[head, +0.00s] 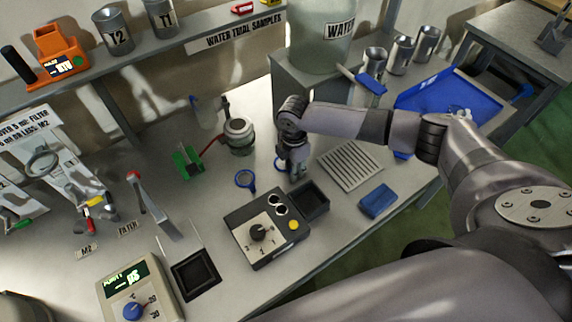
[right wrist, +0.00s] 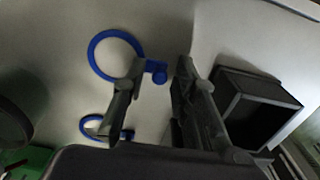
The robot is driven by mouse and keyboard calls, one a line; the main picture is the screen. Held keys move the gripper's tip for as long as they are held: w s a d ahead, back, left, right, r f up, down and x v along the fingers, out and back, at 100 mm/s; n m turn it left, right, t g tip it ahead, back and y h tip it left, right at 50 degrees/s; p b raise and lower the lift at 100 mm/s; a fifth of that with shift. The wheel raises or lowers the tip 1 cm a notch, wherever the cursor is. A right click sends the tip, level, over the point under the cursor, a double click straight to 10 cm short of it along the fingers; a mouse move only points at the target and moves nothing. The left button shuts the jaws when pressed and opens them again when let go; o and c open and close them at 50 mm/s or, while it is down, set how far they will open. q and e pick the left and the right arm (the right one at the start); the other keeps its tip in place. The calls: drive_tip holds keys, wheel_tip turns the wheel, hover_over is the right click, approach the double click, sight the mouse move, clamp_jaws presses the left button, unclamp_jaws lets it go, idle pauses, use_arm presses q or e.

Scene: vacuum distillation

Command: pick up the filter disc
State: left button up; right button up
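Two blue rings with short tabs, apparently filter discs, lie on the pale bench. One ring (head: 245,179) lies left of my right gripper; in the right wrist view that ring (right wrist: 86,127) is low and partly hidden by a finger. The other ring (head: 277,163) is mostly behind my right gripper (head: 294,174); in the right wrist view this ring (right wrist: 92,48) shows large. Its tab is between the tips of my open right gripper (right wrist: 163,70), with no clear contact on both sides. My left gripper is not in view.
A black open box (head: 312,202) and a control unit with a knob (head: 257,233) stand close in front of the right gripper. A metal pot (head: 239,133), a green stand (head: 187,160), a slotted plate (head: 350,166) and a blue block (head: 378,201) are nearby.

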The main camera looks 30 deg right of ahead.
clamp_jaws()
